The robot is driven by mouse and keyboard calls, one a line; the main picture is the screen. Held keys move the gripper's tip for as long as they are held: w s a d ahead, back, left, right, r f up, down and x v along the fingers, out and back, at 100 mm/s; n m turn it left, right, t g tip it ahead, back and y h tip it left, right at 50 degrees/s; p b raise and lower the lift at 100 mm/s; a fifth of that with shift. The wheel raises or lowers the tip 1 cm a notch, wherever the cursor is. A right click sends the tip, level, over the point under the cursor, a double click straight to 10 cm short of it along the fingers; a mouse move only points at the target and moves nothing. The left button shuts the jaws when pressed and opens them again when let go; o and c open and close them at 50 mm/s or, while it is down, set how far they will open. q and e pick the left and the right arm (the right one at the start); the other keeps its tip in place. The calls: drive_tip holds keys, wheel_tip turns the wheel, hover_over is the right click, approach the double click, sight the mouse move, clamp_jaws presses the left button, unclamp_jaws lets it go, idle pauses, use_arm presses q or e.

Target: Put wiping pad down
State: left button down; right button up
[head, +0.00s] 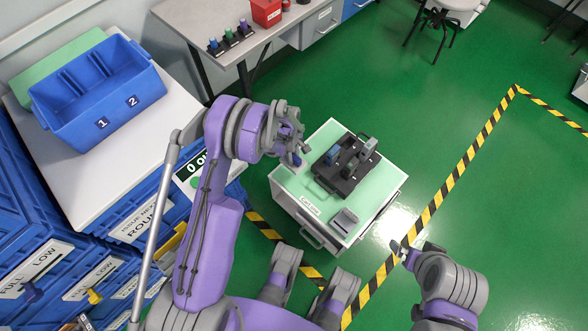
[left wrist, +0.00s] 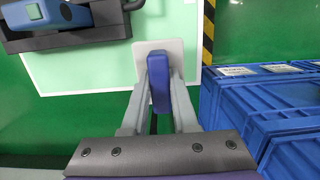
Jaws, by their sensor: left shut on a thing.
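The wiping pad shows in the left wrist view as a pale grey plate with a blue grip (left wrist: 158,82). My left gripper (left wrist: 158,100) is shut on that blue grip. In the head view my left gripper (head: 298,150) is at the left edge of the green-topped cabinet (head: 312,207), beside the dark tray. The pad is small and partly hidden by the fingers there. In the wrist view the plate overlaps the edge of the green top (left wrist: 110,75); I cannot tell whether it touches. My right gripper (head: 402,250) is right of the cabinet, over the floor, its jaw state unclear.
A dark tray (head: 335,187) with handheld testers stands on the green top, with a grey device (head: 343,220) near its front corner. A blue bin (head: 105,100) stands on a white surface at left, above blue crates (head: 60,245). A grey workbench (head: 210,20) is behind.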

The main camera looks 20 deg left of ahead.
sight(293, 166)
use_arm(q)
wheel_tip(293, 166, down, 7)
drive_tip(key=shift+f+b, duration=0.15)
drive_tip(key=shift+b, duration=0.35)
drive_tip(key=shift+f, duration=0.15)
drive_tip(key=c, duration=0.7)
unclamp_jaws()
